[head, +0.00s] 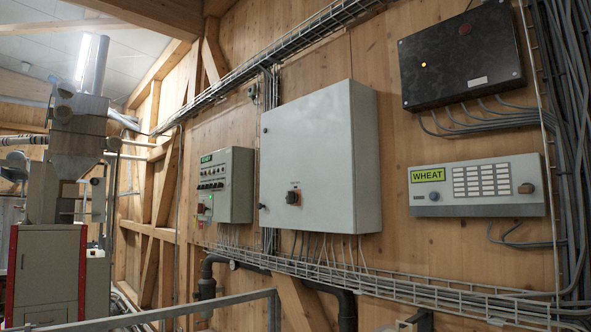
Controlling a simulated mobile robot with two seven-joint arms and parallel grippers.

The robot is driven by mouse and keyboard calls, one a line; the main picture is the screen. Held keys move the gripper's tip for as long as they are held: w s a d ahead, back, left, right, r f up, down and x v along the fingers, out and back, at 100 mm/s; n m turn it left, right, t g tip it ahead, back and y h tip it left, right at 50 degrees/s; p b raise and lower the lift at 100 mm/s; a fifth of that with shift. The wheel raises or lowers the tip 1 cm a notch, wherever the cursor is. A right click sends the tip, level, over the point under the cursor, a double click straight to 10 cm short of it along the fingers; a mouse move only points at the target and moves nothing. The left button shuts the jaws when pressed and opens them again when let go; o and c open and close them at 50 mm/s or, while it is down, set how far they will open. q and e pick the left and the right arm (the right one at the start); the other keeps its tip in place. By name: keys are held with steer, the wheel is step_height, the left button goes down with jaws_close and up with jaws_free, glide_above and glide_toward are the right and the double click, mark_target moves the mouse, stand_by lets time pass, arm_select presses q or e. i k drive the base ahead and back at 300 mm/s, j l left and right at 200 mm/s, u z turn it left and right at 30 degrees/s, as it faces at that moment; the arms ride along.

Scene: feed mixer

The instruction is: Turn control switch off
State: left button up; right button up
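A large grey cabinet (330,150) on the wooden wall has a dark rotary switch (292,197) low on its door. To its left, a smaller grey-green control panel (228,205) carries rows of small knobs and buttons and a red part. Neither gripper shows clearly.
A black box (460,60) with a lit orange lamp hangs at upper right. A wire cable tray (400,285) runs below the cabinets. A grey metal rail (180,311) crosses the lower left. A dark piece at bottom right is unclear.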

mark_target(292, 198)
steer(key=i+j, duration=0.1)
steer(key=i, duration=0.4)
steer(key=i+j+z, duration=0.15)
steer(key=i, duration=0.3)
steer(key=i+j, duration=0.15)
steer(key=i, duration=0.35)
steer(key=i+j+z, duration=0.1)
steer(key=i, duration=0.35)
